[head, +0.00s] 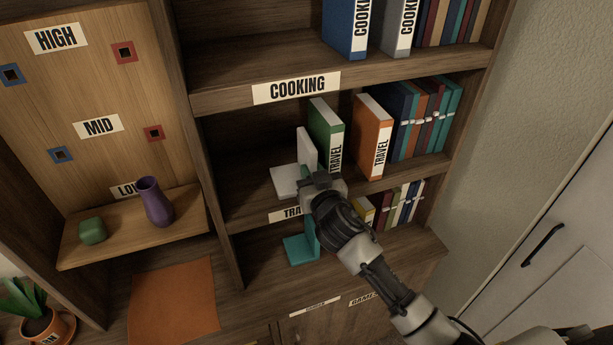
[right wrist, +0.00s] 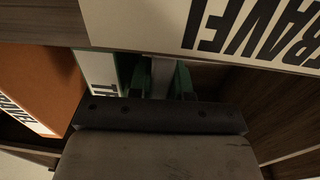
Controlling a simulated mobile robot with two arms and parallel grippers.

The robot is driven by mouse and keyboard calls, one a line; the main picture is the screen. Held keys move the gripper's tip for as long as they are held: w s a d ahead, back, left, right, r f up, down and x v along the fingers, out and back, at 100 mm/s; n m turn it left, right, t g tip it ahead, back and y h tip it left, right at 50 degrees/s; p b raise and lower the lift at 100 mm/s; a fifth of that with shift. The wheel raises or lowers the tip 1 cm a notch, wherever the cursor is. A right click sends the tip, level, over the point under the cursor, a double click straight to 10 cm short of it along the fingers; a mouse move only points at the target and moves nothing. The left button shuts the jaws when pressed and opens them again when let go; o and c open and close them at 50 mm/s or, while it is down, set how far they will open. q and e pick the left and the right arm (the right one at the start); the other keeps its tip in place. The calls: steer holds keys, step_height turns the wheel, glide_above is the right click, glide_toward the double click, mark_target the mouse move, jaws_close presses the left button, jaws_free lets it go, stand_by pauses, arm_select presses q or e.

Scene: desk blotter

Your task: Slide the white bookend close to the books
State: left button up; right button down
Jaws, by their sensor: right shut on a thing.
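The white bookend (head: 306,148) stands upright on the middle TRAVEL shelf, with its flat base (head: 285,181) pointing left. My right gripper (head: 320,180) reaches in from the front and is shut on the bookend's upright plate, which shows between the fingers in the right wrist view (right wrist: 161,76). Just right of the bookend is a green TRAVEL book (head: 325,122), then an orange TRAVEL book (head: 374,138). Whether the bookend touches the green book is hidden by the gripper and the angle. My left gripper is not in view.
Several thin books (head: 428,118) stand right of the orange book. A teal bookend (head: 299,250) and small books are on the shelf below. The COOKING shelf edge (head: 228,98) lies above. A purple vase (head: 155,203) and green block (head: 92,231) sit on the left ledge.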

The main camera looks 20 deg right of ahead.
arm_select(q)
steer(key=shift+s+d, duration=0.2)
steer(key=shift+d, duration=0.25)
arm_select(e)
steer(key=shift+w+d, duration=0.1)
steer(key=shift+d, duration=0.75)
steer(key=c, duration=1)
jaws_free()
steer(key=shift+o, duration=0.2)
steer(key=shift+s+f, duration=0.1)
steer(key=shift+s, duration=0.15)
arm_select(q)
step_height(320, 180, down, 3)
steer(key=b, duration=0.3)
arm_select(e)
steer(key=s, duration=1)
steer(key=shift+s, duration=0.15)
steer(key=shift+a, duration=0.1)
